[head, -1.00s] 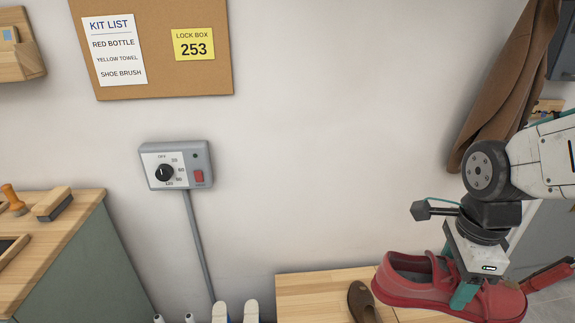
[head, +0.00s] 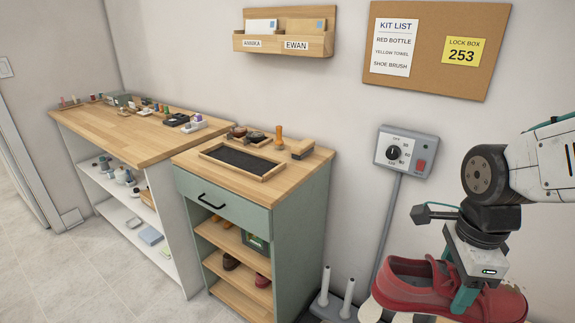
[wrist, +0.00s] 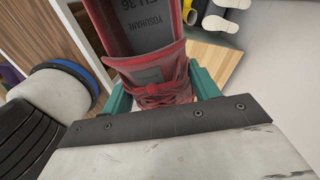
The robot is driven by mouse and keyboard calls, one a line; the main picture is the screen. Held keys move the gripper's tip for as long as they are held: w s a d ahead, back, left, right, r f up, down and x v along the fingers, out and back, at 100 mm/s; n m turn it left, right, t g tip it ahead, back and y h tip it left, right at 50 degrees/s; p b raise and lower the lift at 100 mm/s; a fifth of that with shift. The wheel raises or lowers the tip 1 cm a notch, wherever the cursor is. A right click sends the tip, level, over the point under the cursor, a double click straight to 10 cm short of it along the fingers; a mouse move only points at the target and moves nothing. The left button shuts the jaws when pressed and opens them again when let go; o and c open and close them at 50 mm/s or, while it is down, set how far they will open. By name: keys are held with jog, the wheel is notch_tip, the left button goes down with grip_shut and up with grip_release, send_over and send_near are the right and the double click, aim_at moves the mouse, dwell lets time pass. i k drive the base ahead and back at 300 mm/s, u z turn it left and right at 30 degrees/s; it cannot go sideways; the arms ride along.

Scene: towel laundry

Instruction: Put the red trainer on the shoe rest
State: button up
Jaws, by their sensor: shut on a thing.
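My gripper (head: 462,288) is shut on the red trainer (head: 415,290) and holds it level at the lower right of the head view. In the wrist view the teal fingers (wrist: 162,92) press on both sides of the trainer's laced front (wrist: 155,92), with its opening and grey insole facing the camera. A grey stand with white upright posts (head: 350,292), likely the shoe rest, is low beside the wall, left of and below the trainer. Two more white foot-shaped tops show just under the trainer, partly hidden. White foot-shaped tops also appear at the wrist view's upper right (wrist: 222,24).
A green cabinet (head: 310,215) with a black-matted tray (head: 245,160) and brushes on top stands left of the stand. A longer wooden workbench (head: 110,140) is further left. A dial control box (head: 407,151) is on the wall. Open floor (head: 80,270) lies at lower left.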

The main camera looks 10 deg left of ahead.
aim_at(242, 163)
jog(key=u, duration=1.9)
jog(key=i, duration=2.65)
jog(key=z, duration=2.65)
